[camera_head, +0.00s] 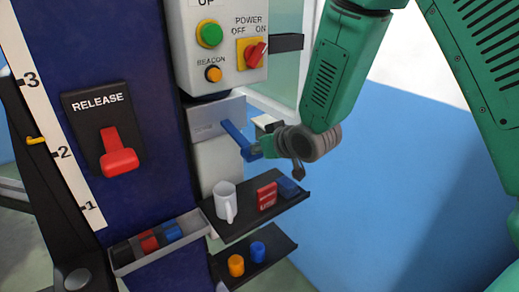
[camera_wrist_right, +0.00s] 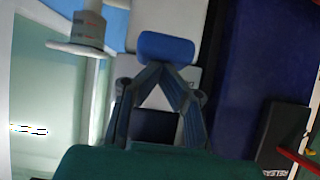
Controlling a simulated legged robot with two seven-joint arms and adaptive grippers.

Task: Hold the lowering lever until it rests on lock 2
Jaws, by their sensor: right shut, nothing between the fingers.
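A blue lever (camera_head: 235,139) sticks out from a grey box on the column, tilted down to the right. Its blue end (camera_wrist_right: 165,48) shows large in the wrist view. My right gripper (camera_head: 260,149) is at this end; its fingers (camera_wrist_right: 172,72) meet just below it in the wrist view, shut and empty. I cannot tell whether they touch the lever. A red handle (camera_head: 118,158) sits on the black RELEASE plate (camera_head: 83,100). A yellow pointer (camera_head: 36,140) stands at the white scale (camera_head: 48,115), slightly above the 2 mark. My left gripper is out of view.
A control box (camera_head: 222,75) with buttons and a red POWER switch is above the lever. A lower shelf holds orange and blue cups. Blue floor (camera_head: 400,200) lies open at right.

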